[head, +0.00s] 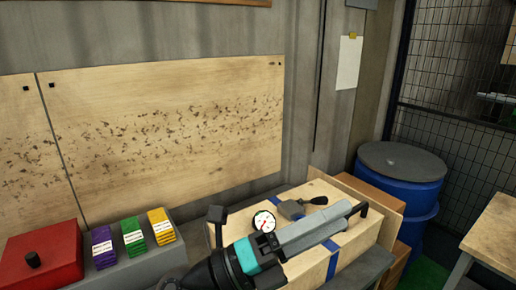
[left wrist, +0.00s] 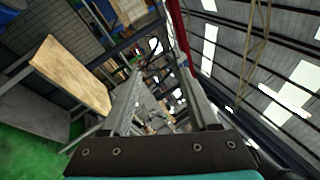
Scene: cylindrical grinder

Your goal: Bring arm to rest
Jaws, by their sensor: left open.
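My left gripper (head: 343,212) reaches from the bottom centre toward the right in the head view, over a pale wooden box. It shows nearly edge-on, with a teal band at its base. In the left wrist view its two grey fingers (left wrist: 160,75) stand apart with nothing between them. Room background shows through the gap. My right gripper is in neither view.
The wooden box (head: 371,237) carries a dial gauge (head: 263,221) and a black-handled tool (head: 292,209), close behind my left gripper. Purple (head: 102,247), green (head: 133,236) and yellow (head: 160,226) stacks stand beside a red box (head: 42,258). A blue drum (head: 398,187) stands right.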

